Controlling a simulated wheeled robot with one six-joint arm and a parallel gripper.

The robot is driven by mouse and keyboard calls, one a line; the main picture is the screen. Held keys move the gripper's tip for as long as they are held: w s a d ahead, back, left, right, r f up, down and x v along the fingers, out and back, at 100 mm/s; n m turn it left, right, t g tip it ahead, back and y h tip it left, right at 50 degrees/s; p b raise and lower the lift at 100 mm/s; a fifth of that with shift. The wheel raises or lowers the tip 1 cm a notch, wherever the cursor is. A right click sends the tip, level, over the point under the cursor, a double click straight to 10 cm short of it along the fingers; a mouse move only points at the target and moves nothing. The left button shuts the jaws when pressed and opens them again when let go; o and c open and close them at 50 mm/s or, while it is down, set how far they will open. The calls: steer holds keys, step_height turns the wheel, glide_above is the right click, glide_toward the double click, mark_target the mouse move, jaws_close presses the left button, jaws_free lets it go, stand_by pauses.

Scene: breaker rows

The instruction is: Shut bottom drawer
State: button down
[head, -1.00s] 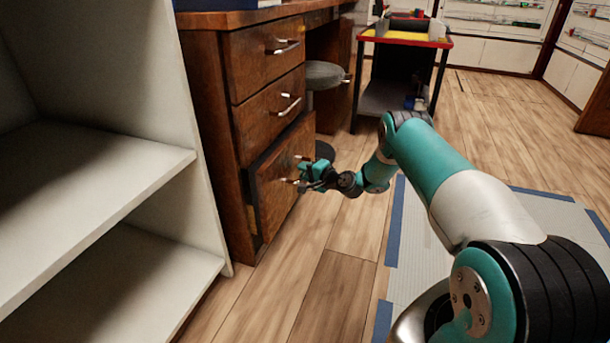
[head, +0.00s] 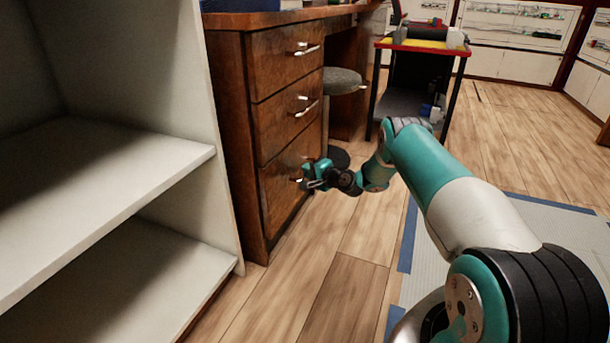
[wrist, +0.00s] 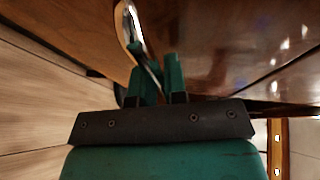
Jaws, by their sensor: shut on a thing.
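The wooden desk pedestal has a column of drawers with metal bar handles. The bottom drawer (head: 279,197) now looks flush with the pedestal's front in the head view. My gripper (head: 306,178) is at the bottom drawer's handle, which it partly hides in the head view. In the wrist view, my gripper's two green fingers (wrist: 159,80) are closed around the shiny metal handle (wrist: 131,30). The drawer front fills much of the wrist view behind the fingers.
A white shelf unit (head: 180,159) stands close on the left. A grey stool (head: 343,80) is partly under the desk. A black cart (head: 418,70) with a red and yellow top stands behind. Wooden floor in front of the drawers is clear.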

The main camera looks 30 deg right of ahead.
steer(key=shift+w, duration=0.1)
steer(key=c, duration=1.5)
jaws_free()
steer(key=shift+w+a, duration=0.1)
steer(key=shift+a, duration=0.05)
steer(key=shift+o, duration=0.2)
steer(key=p+v, duration=0.9)
steer(key=v, duration=0.8)
steer(key=shift+s, duration=0.3)
steer(key=shift+r, duration=0.1)
